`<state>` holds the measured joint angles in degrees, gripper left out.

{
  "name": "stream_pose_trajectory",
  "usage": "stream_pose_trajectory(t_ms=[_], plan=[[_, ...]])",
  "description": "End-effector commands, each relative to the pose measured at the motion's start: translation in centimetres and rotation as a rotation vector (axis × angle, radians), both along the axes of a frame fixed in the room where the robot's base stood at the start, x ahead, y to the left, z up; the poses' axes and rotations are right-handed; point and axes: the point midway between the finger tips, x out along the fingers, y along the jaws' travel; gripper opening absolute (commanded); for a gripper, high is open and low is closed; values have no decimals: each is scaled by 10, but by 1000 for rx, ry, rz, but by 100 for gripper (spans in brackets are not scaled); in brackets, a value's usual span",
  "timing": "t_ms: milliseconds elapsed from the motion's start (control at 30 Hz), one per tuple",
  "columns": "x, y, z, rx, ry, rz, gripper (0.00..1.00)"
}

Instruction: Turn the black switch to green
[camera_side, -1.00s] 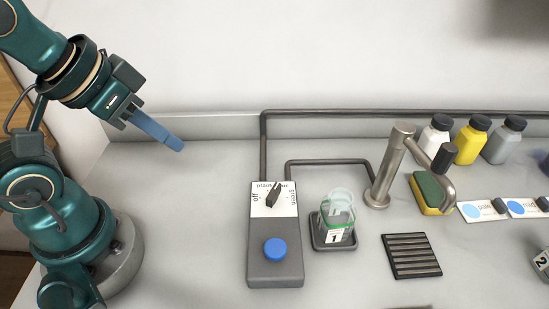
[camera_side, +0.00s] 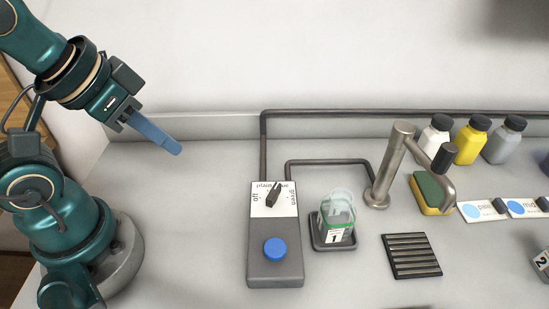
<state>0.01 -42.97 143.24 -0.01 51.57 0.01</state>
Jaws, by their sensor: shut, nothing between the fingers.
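The black switch (camera_side: 272,195) is a small knob on the white label plate (camera_side: 272,210) at the top of a grey control box (camera_side: 275,268). The plate reads "off" on the left, partly covered words at the top, and "green" on the right. The knob is tilted, its upper end leaning slightly right of straight up, short of "green". A round blue button (camera_side: 275,249) sits lower on the box. My gripper (camera_side: 178,150) has blue fingers, shut and empty. It is in the air to the upper left of the box, well apart from the switch.
A container marked 1 (camera_side: 337,222) stands on a dark tray right of the box. A metal tap (camera_side: 381,180), a sponge (camera_side: 430,193), a black grate (camera_side: 411,256) and several bottles (camera_side: 470,140) are farther right. Pipes (camera_side: 320,163) run behind the box. The counter between my gripper and the box is clear.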

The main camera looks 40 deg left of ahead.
Motion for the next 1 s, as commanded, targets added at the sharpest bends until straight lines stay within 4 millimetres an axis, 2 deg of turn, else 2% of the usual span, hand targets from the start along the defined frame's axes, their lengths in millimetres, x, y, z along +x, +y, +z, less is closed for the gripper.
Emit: stream_pose_trajectory(t_ms=[33,100,167,267,400,600,767,1000], plan=[[0,0,0,-1,0,2,19],[0,0,0,-9,2,17,45],[-1,0,1,-25,5,48,45],[8,0,15,-73,-11,131,45],[26,-7,28,-132,33,221,45],[57,-24,32,-185,134,315,45],[83,-44,20,-197,234,370,45],[110,-79,-19,-157,379,393,45]])
